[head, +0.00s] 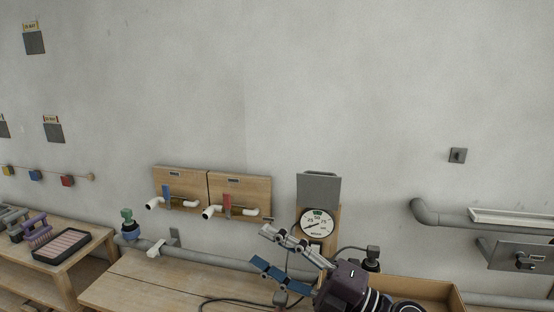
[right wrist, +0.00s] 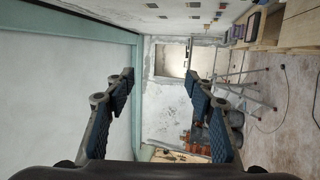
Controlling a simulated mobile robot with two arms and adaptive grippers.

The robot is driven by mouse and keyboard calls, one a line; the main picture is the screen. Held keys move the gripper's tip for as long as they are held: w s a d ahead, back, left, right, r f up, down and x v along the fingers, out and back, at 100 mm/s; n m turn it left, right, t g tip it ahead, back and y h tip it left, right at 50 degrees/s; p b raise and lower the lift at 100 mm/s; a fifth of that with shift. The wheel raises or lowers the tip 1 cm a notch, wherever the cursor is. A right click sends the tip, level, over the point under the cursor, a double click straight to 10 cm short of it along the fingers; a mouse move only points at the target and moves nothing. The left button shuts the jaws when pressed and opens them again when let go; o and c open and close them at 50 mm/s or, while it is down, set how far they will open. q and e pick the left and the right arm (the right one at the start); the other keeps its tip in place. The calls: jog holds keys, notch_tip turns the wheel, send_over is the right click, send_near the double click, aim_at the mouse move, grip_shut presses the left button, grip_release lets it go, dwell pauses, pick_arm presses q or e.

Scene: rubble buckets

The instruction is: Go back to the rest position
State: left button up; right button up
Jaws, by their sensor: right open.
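My right gripper (head: 268,248) shows in the lower middle of the head view, raised in front of the wooden bench and the gauge. Its two fingers are spread apart with nothing between them. In the right wrist view the same gripper (right wrist: 160,95) has its fingers wide apart and empty, facing along the room with a wall at left. My left gripper does not show in either view.
A wooden bench (head: 130,288) stands below two valve boards (head: 180,188) and a round gauge (head: 317,223). A cardboard box (head: 430,290) is at the lower right. A side table at left holds a dark tray (head: 62,246).

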jog(key=w+d+f+m+t+h, duration=0.2)
jog(key=d+m+t+h, duration=0.45)
jog(key=m, duration=0.35)
jog(key=w+d+f+m+t+h, duration=0.25)
jog(key=d+m+t+h, duration=0.25)
jog(key=d+m+h, duration=0.3)
jog(key=s+d+f+m+g+h, duration=0.3)
jog(key=d+f+m, duration=0.1)
jog(key=f, duration=0.4)
jog(key=s+d+f+m+g+h, duration=0.2)
jog(key=s+d+f+m+g, duration=0.15)
jog(key=f, duration=0.45)
jog(key=s+f+m+g, duration=0.1)
jog(key=s+f+g, duration=0.4)
jog(key=s+f, duration=0.5)
jog(key=s+f+m+g, duration=0.2)
jog(key=s+f+g, duration=0.35)
jog(key=s, duration=0.85)
notch_tip(320, 180, down, 28)
jog(key=s+g+b, duration=0.1)
jog(key=s+g, duration=0.1)
jog(key=s, duration=0.1)
jog(key=s+d+f, duration=0.3)
jog(key=s+f, duration=1.3)
jog(key=f, duration=0.1)
jog(key=shift+s+f+n+g+b, duration=0.2)
jog(key=shift+s+n+g+b, duration=0.15)
jog(key=shift+s+b, duration=0.1)
